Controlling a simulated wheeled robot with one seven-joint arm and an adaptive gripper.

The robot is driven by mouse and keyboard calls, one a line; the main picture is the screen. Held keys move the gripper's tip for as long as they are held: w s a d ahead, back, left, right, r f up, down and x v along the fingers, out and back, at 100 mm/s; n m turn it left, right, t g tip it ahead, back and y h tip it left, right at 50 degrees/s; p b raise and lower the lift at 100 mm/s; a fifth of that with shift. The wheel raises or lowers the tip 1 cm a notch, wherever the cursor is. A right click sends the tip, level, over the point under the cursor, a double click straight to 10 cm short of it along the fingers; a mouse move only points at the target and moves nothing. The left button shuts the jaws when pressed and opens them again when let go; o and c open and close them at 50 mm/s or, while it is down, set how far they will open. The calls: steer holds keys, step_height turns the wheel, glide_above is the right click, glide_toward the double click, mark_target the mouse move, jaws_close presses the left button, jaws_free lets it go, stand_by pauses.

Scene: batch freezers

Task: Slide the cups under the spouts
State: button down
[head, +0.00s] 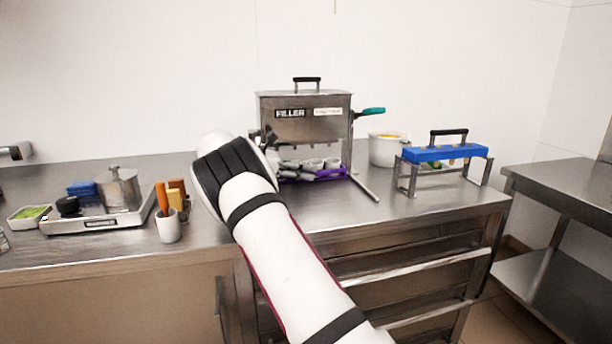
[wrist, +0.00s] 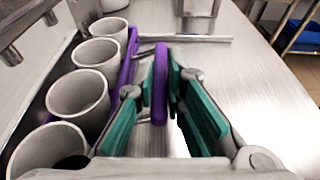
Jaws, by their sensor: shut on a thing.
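Several pale grey cups (wrist: 78,96) stand upright in a row in a purple carrier (wrist: 128,58), down the left side of the wrist view. My gripper (wrist: 163,84) is shut on the carrier's upright purple handle (wrist: 160,95), to the right of the row. The filler (head: 306,125), a steel box with a lid, stands at the back of the counter. In the head view, the cups (head: 332,163) and carrier (head: 334,175) sit low at its front, partly hidden by my arm. Spouts (wrist: 10,55) show beyond the cups at upper left; whether they line up I cannot tell.
A blue-topped stand (head: 445,153) and a white pot (head: 385,150) are right of the filler. A scale (head: 95,216) and a utensil cup (head: 169,228) are at left. Bare steel counter (wrist: 240,85) lies right of my gripper.

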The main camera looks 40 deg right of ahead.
steer(key=shift+w+d+b, duration=0.3)
steer(key=shift+w+b, duration=0.05)
steer(key=shift+w, duration=0.4)
steer(key=shift+w+d+b, duration=0.25)
steer(key=shift+w+b, duration=0.05)
steer(key=shift+w, duration=0.4)
steer(key=c, duration=1.6)
jaws_free()
steer(key=shift+o, duration=0.2)
steer(key=shift+a, duration=0.1)
